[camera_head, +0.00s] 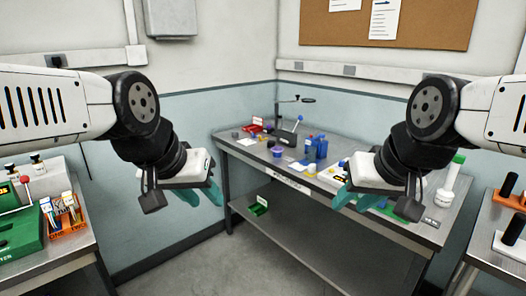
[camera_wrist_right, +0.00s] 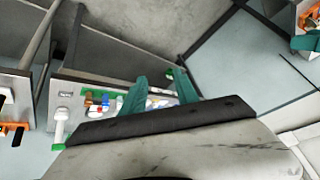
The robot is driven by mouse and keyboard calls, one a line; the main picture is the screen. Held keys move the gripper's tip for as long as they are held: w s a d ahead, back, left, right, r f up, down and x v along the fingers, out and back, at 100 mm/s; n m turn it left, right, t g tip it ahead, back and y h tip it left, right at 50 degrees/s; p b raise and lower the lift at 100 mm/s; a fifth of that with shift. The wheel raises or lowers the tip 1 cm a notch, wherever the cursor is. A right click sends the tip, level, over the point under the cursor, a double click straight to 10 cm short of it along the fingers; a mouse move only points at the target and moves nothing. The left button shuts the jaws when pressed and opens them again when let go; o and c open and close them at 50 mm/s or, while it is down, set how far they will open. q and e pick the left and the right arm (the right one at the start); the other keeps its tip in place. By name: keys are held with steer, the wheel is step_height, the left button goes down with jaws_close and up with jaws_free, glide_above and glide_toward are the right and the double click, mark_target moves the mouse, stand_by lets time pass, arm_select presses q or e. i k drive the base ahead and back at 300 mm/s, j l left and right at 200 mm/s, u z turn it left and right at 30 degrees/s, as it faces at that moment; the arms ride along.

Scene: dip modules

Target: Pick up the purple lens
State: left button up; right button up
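A small purple round piece (camera_head: 277,152), which looks like the purple lens, is on the back workbench (camera_head: 250,158), left of the blue items. It is too small to make out in detail. My left gripper (camera_head: 214,182) hangs in the air in front of and left of the bench, with its teal fingers apart and nothing seen between them. My right gripper (camera_head: 350,192) is in the air before the bench's right part. In the right wrist view its two teal fingers (camera_wrist_right: 160,95) are spread and empty. Both grippers are well away from the purple piece.
Blue bottles (camera_head: 316,148), a red holder (camera_head: 252,128) and a thin dark stand (camera_head: 279,118) are on the bench. A green bin (camera_head: 258,206) is on its lower shelf. Side tables stand left (camera_head: 60,262) and right (camera_head: 492,238). The floor between is clear.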

mark_target(276, 149)
steer(key=i, duration=1.95)
